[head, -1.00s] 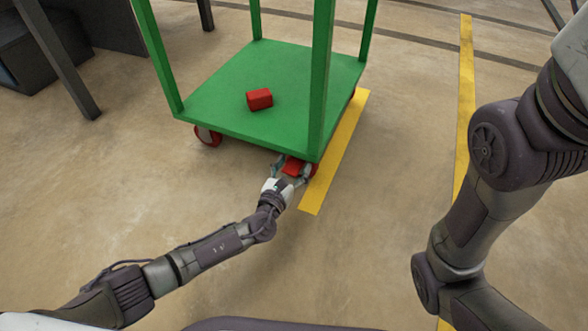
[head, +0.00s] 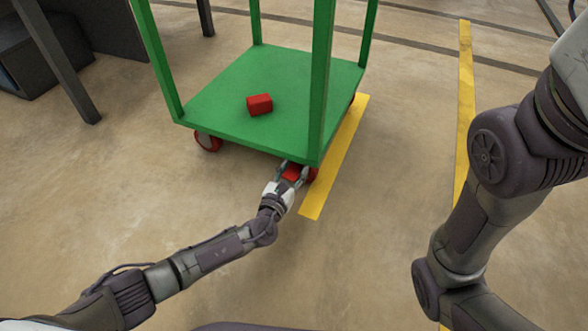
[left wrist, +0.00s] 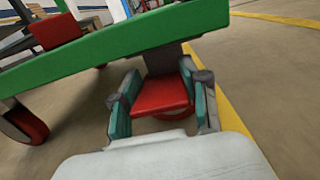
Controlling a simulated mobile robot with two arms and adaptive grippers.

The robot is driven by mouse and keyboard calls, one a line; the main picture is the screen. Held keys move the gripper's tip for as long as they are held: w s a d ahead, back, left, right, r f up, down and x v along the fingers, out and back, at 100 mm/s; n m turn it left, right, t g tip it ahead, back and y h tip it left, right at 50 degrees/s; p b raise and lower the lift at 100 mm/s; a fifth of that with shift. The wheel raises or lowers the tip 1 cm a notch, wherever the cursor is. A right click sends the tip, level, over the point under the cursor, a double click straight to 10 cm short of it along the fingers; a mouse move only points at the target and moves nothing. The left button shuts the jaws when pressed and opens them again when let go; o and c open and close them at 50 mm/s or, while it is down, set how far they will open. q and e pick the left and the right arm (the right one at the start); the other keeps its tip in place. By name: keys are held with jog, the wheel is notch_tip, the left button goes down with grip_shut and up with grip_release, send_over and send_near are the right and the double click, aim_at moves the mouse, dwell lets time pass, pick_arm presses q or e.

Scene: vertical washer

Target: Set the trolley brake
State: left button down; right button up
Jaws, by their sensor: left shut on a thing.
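The green trolley (head: 225,105) stands on the floor on red-rimmed wheels. A red brake pedal (head: 292,174) shows at its near right wheel, under the near right corner post. My left gripper (head: 295,172) reaches under the deck edge there and is shut on the brake pedal. In the left wrist view the pedal (left wrist: 160,95) lies between the two teal-padded fingers, with part of the red wheel (left wrist: 170,114) below it. The wheel is mostly hidden by the pedal and gripper. My right gripper is out of view; only my right arm shows.
A red block (head: 260,104) lies on the trolley deck. Another wheel (head: 208,141) shows at the near left corner. A yellow floor stripe (head: 335,155) runs beside the trolley. A dark table leg (head: 62,65) stands at left. The floor in front is clear.

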pick_arm(q)
jog(key=shift+a+f+t, duration=0.15)
jog(key=shift+f+t, duration=0.15)
jog(key=shift+t, duration=0.2)
jog(key=shift+s+f+t+h, duration=0.15)
jog(key=shift+t+h, duration=0.25)
jog(key=shift+t, duration=0.4)
jog(key=c, duration=0.6)
grip_release()
jog(key=shift+o, duration=0.2)
jog(key=v, duration=0.6)
jog(key=shift+s, duration=0.2)
jog(key=s+a, duration=0.1)
jog(key=s, duration=0.2)
jog(key=s+a, duration=0.1)
jog(key=s, duration=0.2)
jog(key=s+a, duration=0.1)
jog(key=s, duration=0.3)
jog(key=shift+a, duration=0.1)
